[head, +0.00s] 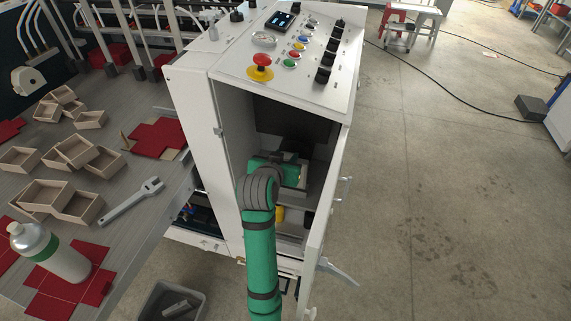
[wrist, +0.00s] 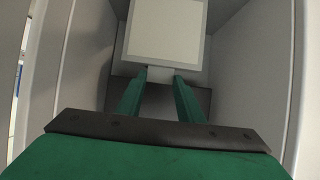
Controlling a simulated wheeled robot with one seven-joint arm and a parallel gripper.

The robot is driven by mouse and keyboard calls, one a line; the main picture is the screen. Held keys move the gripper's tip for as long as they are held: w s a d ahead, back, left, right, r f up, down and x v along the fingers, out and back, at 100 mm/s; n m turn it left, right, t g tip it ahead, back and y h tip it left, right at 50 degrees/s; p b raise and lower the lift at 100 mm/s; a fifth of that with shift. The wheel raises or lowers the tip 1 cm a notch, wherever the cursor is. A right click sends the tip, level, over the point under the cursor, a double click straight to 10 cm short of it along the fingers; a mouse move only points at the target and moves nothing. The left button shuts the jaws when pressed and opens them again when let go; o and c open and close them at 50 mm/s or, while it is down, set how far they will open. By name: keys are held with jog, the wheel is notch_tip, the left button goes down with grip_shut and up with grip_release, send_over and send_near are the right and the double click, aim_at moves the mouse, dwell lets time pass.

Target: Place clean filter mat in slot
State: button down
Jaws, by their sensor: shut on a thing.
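The clean filter mat (wrist: 166,32) is a pale cream square panel in a light grey frame, with a small tab at its near edge. My gripper (wrist: 160,76) is shut on this tab and holds the mat out in front of it, inside the cabinet. In the head view my green arm reaches into the open cabinet (head: 226,120), and my gripper is mostly hidden behind the wrist. A grey edge (head: 303,178) beside the wrist may be part of the mat's frame. I cannot make out the slot, or whether the mat touches it.
The cabinet's side walls (wrist: 245,75) stand close on both sides of my gripper. The cabinet door (head: 327,215) is open on the right. A workbench with wooden boxes (head: 75,150), a wrench (head: 133,201) and a bottle (head: 50,252) stands left. A grey bin (head: 172,300) stands on the floor.

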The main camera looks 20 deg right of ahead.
jog(key=shift+w+f, duration=0.1)
jog(key=shift+f, duration=1.7)
jog(key=c, duration=1.2)
grip_release()
jog(key=v, duration=1.2)
